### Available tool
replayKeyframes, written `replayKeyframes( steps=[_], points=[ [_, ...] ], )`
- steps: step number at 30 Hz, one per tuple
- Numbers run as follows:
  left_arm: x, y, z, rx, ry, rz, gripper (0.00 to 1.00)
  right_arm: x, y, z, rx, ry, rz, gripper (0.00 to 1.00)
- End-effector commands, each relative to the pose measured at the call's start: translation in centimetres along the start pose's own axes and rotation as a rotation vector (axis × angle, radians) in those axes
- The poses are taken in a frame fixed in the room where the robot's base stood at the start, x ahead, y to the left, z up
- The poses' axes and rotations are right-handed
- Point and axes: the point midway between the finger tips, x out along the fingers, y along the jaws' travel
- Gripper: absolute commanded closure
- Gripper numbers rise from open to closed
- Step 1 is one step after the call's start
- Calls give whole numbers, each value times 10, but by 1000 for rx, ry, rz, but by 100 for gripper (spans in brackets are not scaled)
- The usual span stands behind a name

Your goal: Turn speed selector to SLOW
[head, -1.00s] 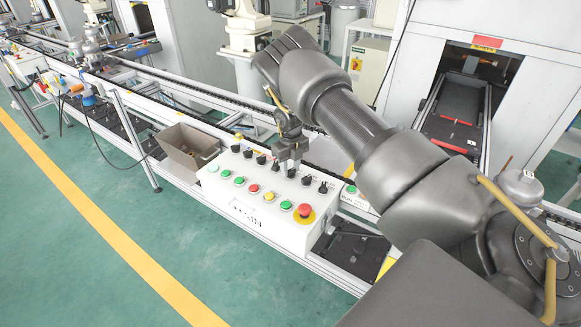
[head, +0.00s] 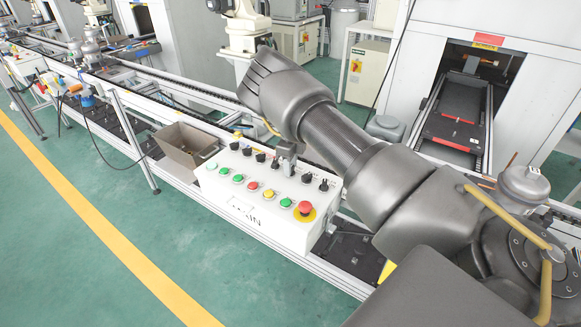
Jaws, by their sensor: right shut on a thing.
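The white control box (head: 258,212) stands on the conveyor frame in the middle of the head view. Its top carries a row of black selector knobs (head: 260,157) at the back and a row of coloured buttons (head: 253,186) in front. My right gripper (head: 287,171) reaches down to the back row, right of the middle. It is shut on a black selector knob there, which its fingers mostly hide. The speed marking and the knob's pointing direction cannot be read. My left gripper is out of view.
A red emergency button (head: 304,209) on a yellow ring sits at the box's front right. An open bin (head: 184,146) stands left of the box. A silver canister (head: 523,185) stands at the right. The green floor (head: 70,235) in front is clear.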

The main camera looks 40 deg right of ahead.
Motion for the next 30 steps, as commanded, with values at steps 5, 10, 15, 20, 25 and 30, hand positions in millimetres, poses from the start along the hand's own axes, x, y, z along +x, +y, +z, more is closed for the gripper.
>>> replayKeyframes(
  steps=[5, 10, 15, 20, 25, 30],
  points=[
    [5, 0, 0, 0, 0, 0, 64, 1, 0, 0, -111, 0, -1, 90],
    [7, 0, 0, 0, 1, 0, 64, 1, 0, 0, -184, 0, 0, 90],
    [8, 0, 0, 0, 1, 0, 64, 0, 0, 1, -224, -1, 0, 90],
    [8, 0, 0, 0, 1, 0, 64, 0, 0, 1, -238, -1, 0, 90],
    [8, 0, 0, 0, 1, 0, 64, 0, 0, 1, -240, -1, 0, 90],
    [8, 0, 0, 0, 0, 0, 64, 0, 0, 1, -240, -1, 0, 66]
  ],
)
